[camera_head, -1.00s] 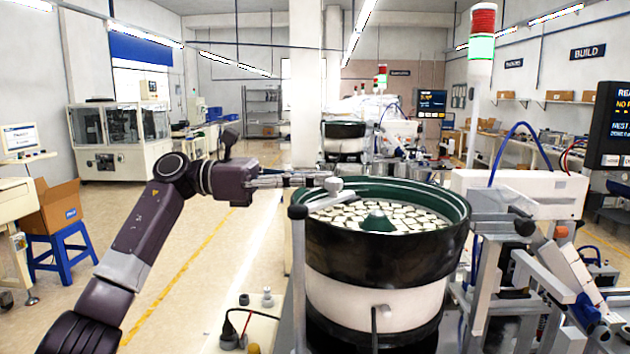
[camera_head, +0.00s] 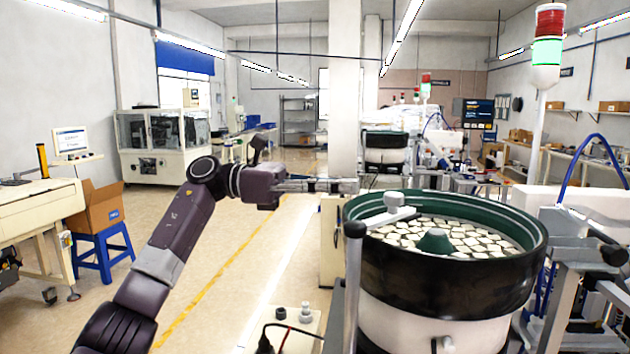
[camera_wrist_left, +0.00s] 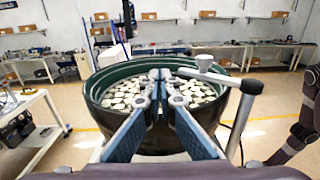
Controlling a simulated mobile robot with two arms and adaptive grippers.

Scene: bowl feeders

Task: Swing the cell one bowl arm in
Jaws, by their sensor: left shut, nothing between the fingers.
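The bowl arm (camera_head: 378,220) is a light grey bar with a round knob (camera_head: 394,200). It runs from the top of a grey post (camera_head: 354,290) across the near left rim of the bowl (camera_head: 450,285), its inner end above the pale parts. The bowl is black outside and green inside. My left gripper (camera_head: 350,186) is shut and empty, left of the knob and apart from it in the head view. In the left wrist view its closed fingertips (camera_wrist_left: 160,76) show in front of the bowl, with the bowl arm (camera_wrist_left: 225,78) to their right. My right gripper is not in view.
A second bowl feeder (camera_head: 385,150) stands farther back. A blue stool (camera_head: 103,250) with a cardboard box (camera_head: 100,205) is at left. A signal tower (camera_head: 547,50) and machine frames stand at right. The floor aisle left of the bowl is clear.

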